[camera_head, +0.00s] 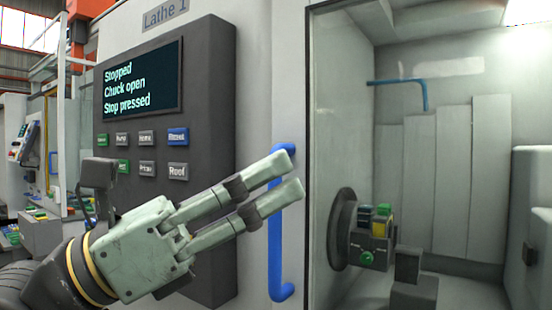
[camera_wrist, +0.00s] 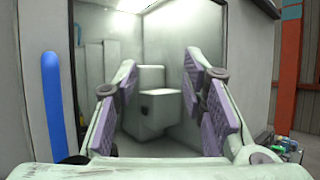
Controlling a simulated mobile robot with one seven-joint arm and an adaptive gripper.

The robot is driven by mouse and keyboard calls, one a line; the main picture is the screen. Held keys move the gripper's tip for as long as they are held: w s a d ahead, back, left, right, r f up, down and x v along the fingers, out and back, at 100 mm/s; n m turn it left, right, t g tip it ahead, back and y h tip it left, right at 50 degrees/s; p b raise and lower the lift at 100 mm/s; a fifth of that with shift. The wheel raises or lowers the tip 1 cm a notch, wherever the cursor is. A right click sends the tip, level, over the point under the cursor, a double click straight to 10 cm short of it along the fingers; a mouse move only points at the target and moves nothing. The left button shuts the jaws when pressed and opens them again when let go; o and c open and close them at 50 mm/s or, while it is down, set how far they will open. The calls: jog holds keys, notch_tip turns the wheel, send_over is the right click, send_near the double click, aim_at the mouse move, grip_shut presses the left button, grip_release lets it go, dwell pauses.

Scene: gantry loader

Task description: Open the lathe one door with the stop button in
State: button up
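The lathe one control panel (camera_head: 215,110) stands left of the door area. Its screen (camera_head: 142,80) reads "Stopped", "Chuck open", "Stop pressed". I cannot make out the stop button; my gripper covers the lower panel. The blue upright door handle (camera_head: 275,250) is on the pale front, beside the dark frame of the lathe opening; it also shows at the left in the wrist view (camera_wrist: 53,105). My gripper (camera_head: 286,178) is open and empty, its fingertips overlapping the handle in the head view. In the wrist view, the handle is outside the fingers. I cannot tell whether glass covers the opening.
Inside the lathe are a round chuck (camera_head: 341,230) with coloured parts in front of it and a grey block (camera_head: 412,292). A blue bent pipe (camera_head: 400,81) is on the back wall. Another machine (camera_head: 38,165) stands at far left. An orange post (camera_wrist: 290,65) stands at right.

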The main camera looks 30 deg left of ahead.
jog(key=w+a+f+n+y+p, duration=0.1)
jog(key=w+a+f+n+y, duration=0.15)
jog(key=a+y, duration=0.25)
jog(key=w+a+f+n+y+p, duration=0.1)
jog(key=w+a+n+y, duration=0.15)
jog(key=a+y, duration=0.3)
jog(key=d+p+x, duration=0.1)
jog(key=p+x, duration=0.2)
jog(key=x, duration=0.6)
jog(key=shift+w, duration=0.25)
jog(key=shift+d, duration=0.1)
jog(key=shift+c, duration=0.3)
grip_shut()
